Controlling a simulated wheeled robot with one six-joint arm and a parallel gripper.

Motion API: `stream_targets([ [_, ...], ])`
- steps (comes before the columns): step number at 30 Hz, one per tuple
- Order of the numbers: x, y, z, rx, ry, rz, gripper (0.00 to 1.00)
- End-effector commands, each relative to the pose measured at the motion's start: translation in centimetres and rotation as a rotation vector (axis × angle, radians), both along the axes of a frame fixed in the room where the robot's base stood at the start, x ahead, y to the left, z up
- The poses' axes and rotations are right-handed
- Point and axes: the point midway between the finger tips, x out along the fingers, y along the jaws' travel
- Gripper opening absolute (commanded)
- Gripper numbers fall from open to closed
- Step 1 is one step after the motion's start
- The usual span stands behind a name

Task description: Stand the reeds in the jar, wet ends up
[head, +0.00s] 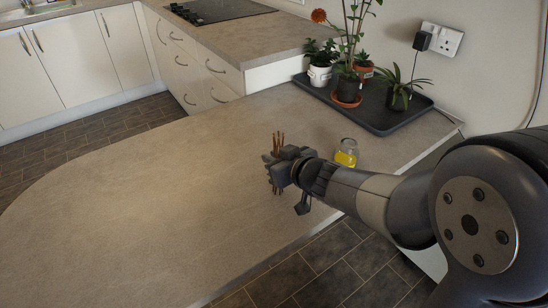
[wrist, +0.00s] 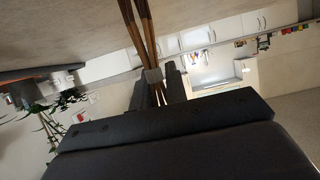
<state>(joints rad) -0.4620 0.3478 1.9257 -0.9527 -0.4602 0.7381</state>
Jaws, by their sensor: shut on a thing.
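My gripper (head: 272,166) is shut on a small bundle of thin brown reeds (head: 278,143) above the beige counter. In the head view the reeds stand roughly upright, sticking out above and below the fingers. In the wrist view the reeds (wrist: 136,30) run up from between the fingers (wrist: 158,90) and spread slightly; a pale band or block shows where they are gripped. Which ends are wet cannot be told. A glass jar (head: 347,151) with yellow contents stands on the counter to the right of my gripper, just behind my arm. The reeds are apart from it.
A dark tray (head: 385,122) with several potted plants (head: 347,88) stands behind the jar, near the wall. A socket with a plug (head: 436,40) is on the wall. The counter (head: 130,200) left of my gripper is clear. Its front edge drops to a tiled floor.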

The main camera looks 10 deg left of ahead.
Motion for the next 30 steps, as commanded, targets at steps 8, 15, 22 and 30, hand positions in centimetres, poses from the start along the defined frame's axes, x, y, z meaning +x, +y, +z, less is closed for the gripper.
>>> stream_targets([
  [8,0.0,0.0,0.1,0.000,0.000,0.000,0.24],
  [15,0.0,0.0,0.1,0.000,0.000,0.000,0.39],
  [22,-0.1,-0.2,0.2,0.000,0.000,0.000,0.39],
  [30,-2.5,-3.0,2.1,0.001,-0.002,-0.003,0.39],
])
